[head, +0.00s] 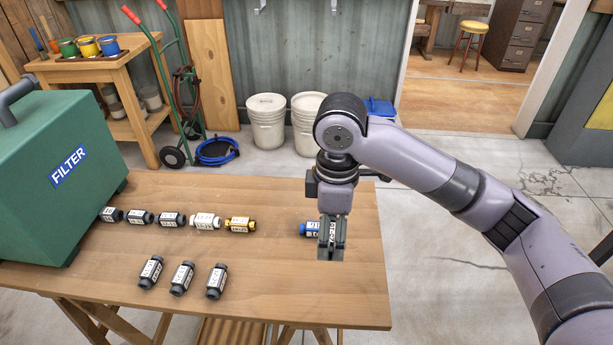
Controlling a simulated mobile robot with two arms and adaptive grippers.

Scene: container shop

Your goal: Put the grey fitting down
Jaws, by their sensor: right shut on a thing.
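My right gripper (332,245) points straight down over the right part of the wooden table. It is shut on the grey fitting (332,231), whose white label shows between the fingers; the rest of it is mostly hidden. The fitting is at or just above the tabletop; I cannot tell whether it touches. A blue fitting (309,229) lies right beside it on the left, partly covered by the gripper. My left gripper is not in view.
The table (300,290) bears a back row of dark fittings (140,217), a white fitting (205,222) and a yellow fitting (240,224). Three grey fittings (182,278) lie in front. A green filter box (60,170) stands left. The front right tabletop is clear.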

